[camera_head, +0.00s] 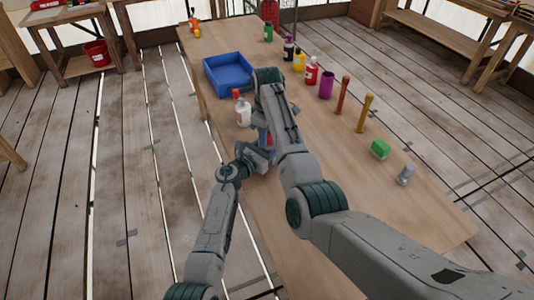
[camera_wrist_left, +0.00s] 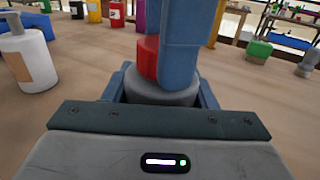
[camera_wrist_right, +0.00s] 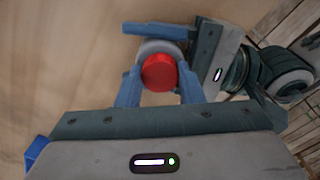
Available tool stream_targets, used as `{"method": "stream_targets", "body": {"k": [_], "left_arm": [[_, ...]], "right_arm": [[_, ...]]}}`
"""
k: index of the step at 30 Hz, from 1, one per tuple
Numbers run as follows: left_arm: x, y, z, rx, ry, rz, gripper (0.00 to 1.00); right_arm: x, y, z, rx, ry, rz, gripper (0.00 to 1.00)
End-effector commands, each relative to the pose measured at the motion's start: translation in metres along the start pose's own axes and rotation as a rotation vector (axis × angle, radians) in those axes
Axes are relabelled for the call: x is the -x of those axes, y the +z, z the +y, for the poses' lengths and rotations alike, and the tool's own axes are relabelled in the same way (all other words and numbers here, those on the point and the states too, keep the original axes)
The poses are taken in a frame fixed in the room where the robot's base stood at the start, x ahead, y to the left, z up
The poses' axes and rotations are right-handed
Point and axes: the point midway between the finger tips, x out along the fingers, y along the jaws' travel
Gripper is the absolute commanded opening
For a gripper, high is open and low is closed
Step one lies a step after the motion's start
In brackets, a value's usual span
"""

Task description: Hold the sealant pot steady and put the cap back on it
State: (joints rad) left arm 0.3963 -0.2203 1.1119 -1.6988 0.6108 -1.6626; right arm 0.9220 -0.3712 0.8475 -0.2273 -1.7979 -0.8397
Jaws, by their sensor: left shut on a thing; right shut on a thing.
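The grey sealant pot (camera_wrist_left: 160,94) stands upright between the blue fingers of my left gripper (camera_wrist_left: 162,88), which is shut on it. The red cap (camera_wrist_right: 159,73) is between the blue fingers of my right gripper (camera_wrist_right: 160,82), shut on it from above. The cap is over the pot's top, and the pot's grey rim (camera_wrist_right: 150,46) shows behind it in the right wrist view. In the left wrist view the cap (camera_wrist_left: 148,60) looks down at the pot's top, partly hidden by the right fingers. I cannot tell whether it is seated. In the head view my right arm hides most of this.
Several bottles, a purple cup (camera_head: 327,86) and a green block (camera_head: 380,149) line the right side.

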Motion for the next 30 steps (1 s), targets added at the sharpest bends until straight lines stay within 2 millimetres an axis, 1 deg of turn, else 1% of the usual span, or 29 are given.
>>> {"method": "stream_targets", "body": {"k": [3,30], "left_arm": [[-0.0002,0.0004,-0.0001,0.0,0.0,-0.001,0.0],[-0.0002,0.0002,-0.0009,0.0,-0.002,-0.001,0.0]], "right_arm": [[0.0002,-0.0004,0.0,-0.224,0.0,0.001,0.07],[-0.0003,-0.0007,0.0013,-1.954,0.0,0.004,0.07]]}}
